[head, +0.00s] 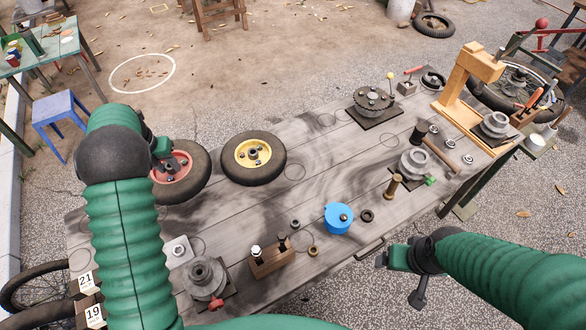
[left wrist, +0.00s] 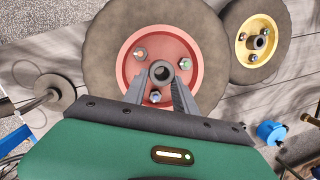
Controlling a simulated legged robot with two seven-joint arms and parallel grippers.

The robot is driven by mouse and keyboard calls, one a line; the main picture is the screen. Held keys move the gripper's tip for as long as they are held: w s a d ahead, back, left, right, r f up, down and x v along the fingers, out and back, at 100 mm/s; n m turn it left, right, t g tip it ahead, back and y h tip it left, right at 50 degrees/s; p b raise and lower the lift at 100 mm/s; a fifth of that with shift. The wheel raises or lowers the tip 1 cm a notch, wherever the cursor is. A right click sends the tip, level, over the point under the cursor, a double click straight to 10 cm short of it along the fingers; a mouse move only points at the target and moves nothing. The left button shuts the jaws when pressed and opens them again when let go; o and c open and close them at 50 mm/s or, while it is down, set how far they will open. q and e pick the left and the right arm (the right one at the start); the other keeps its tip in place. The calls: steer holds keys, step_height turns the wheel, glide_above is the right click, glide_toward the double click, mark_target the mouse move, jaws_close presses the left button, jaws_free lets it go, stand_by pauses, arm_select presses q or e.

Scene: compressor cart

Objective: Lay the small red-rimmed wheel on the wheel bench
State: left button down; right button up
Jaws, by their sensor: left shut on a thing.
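The small red-rimmed wheel (head: 198,172) is at the left end of the grey plank-topped bench (head: 265,205), partly hidden behind my left arm. In the left wrist view, the red-rimmed wheel (left wrist: 190,80) lies face-on to the camera, and my left gripper (left wrist: 160,88) has its fingers either side of the hub, shut on it. My left gripper (head: 163,160) is mostly hidden in the head view. I cannot tell whether the tyre touches the bench top. My right gripper (head: 392,260) is beyond the bench's front edge, holding nothing visible; its jaw opening is unclear.
A yellow-rimmed wheel (head: 253,157) lies close right of the red-rimmed one. A blue round part (head: 338,218), a wooden block (head: 270,260) with fittings and a grey pulley (head: 205,278) stand nearer the front. A sprocket (head: 373,101) and wooden press (head: 466,80) stand farther right.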

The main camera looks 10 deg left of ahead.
mark_target(169, 174)
arm_select(q)
steer(key=x, duration=0.2)
steer(key=s+x, duration=0.1)
steer(key=x, duration=0.3)
steer(key=shift+a+f, duration=0.35)
steer(key=shift+f, duration=0.1)
step_height(169, 174, down, 3)
steer(key=shift+s+f, duration=0.1)
steer(key=shift+s, duration=0.05)
steer(key=shift+d, duration=0.2)
steer(key=c, duration=1)
jaws_free()
steer(key=shift+o, duration=0.2)
steer(key=shift+a, duration=0.1)
